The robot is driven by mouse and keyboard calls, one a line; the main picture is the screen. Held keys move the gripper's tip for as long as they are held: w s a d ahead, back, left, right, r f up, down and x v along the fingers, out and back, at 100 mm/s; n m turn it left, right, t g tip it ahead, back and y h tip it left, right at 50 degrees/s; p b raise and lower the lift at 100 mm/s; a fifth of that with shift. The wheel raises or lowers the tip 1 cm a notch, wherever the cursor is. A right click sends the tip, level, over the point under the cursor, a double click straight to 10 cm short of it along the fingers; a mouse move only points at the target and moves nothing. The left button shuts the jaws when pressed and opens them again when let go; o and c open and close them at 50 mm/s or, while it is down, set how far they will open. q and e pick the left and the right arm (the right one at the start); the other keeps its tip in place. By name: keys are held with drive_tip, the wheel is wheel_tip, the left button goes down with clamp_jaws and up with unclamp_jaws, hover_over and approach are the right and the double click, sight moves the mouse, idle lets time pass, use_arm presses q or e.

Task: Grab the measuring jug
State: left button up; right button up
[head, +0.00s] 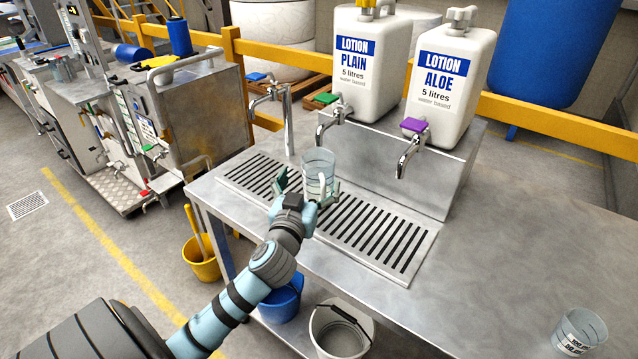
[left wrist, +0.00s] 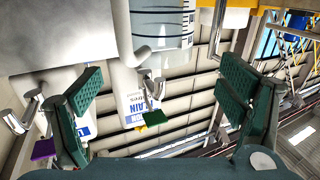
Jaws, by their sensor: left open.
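The measuring jug (head: 319,168), clear with faint bands, stands upright over the slotted drip grate (head: 378,232) in the head view. It also shows at the top of the left wrist view (left wrist: 162,22), with its pale handle (left wrist: 127,45) on the near side. My left gripper (head: 305,190) is open right in front of the jug, its fingers spread to either side of the handle side. In the left wrist view the green finger pads stand wide apart with nothing held between them. I cannot tell whether a finger touches the jug. My right gripper is not in view.
Two lotion canisters, plain (head: 369,70) and aloe (head: 449,85), stand behind the grate with taps overhanging it. A tall tap (head: 287,125) rises left of the jug. Another clear measuring vessel (head: 580,333) stands at the lower right. The bench's right side is mostly clear.

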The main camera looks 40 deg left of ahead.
sight(314, 172)
use_arm(q)
drive_tip(key=x, duration=0.5)
drive_tip(key=f+x, duration=0.1)
drive_tip(key=x, duration=0.1)
drive_tip(key=shift+w+a+b, duration=0.2)
drive_tip(key=shift+w+b, duration=0.05)
drive_tip(key=shift+b, duration=0.15)
drive_tip(key=shift+d+r, duration=0.1)
drive_tip(key=c, duration=2)
drive_tip(key=shift+r+p, duration=0.75)
drive_tip(key=shift+r, duration=1.05)
drive_tip(key=v, duration=1.8)
drive_tip(key=shift+p, duration=0.35)
